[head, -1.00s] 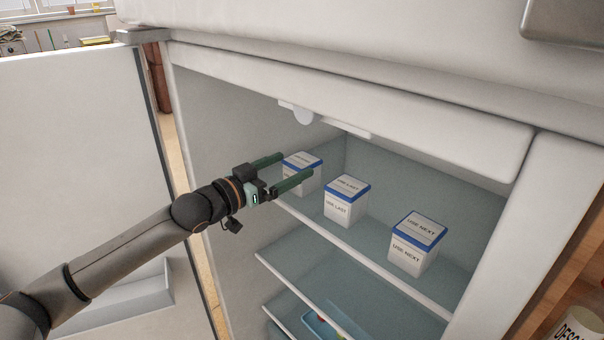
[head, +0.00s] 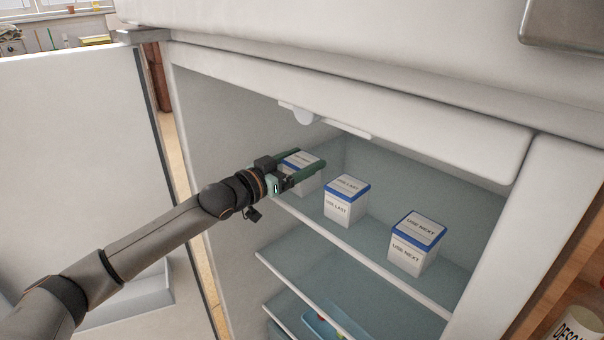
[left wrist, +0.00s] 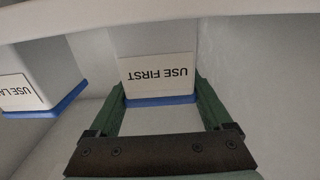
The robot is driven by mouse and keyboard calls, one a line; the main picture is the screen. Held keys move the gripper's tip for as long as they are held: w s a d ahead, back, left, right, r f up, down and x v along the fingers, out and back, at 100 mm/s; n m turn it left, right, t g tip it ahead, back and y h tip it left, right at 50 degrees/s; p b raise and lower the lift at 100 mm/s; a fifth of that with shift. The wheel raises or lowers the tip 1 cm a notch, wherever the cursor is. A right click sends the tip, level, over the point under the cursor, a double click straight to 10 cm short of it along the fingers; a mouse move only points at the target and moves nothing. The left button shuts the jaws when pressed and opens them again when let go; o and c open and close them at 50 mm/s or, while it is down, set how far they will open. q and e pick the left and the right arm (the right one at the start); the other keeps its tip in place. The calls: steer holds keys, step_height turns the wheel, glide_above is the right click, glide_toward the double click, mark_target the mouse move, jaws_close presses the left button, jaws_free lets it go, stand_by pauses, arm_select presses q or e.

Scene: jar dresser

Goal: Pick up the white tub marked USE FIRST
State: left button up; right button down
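The white tub marked USE FIRST (head: 303,161), with a blue rim, stands at the left end of the top fridge shelf. Its label reads upside down in the left wrist view (left wrist: 155,75). My left gripper (head: 312,160) is open, with one green finger on each side of this tub. In the left wrist view the fingers (left wrist: 160,92) flank it, and I see small gaps rather than a clear grip. In the head view the gripper hides part of the tub. My right gripper is not in view.
A USE LAST tub (head: 345,203) stands close to the right of the left gripper. A USE NEXT tub (head: 414,247) stands farther right. The open fridge door (head: 80,150) is at left. The fridge's top edge (head: 350,95) hangs above the shelf.

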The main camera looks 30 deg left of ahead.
arm_select(q)
steer(key=c, duration=1.1)
steer(key=shift+c, duration=0.3)
steer(key=shift+r, duration=0.15)
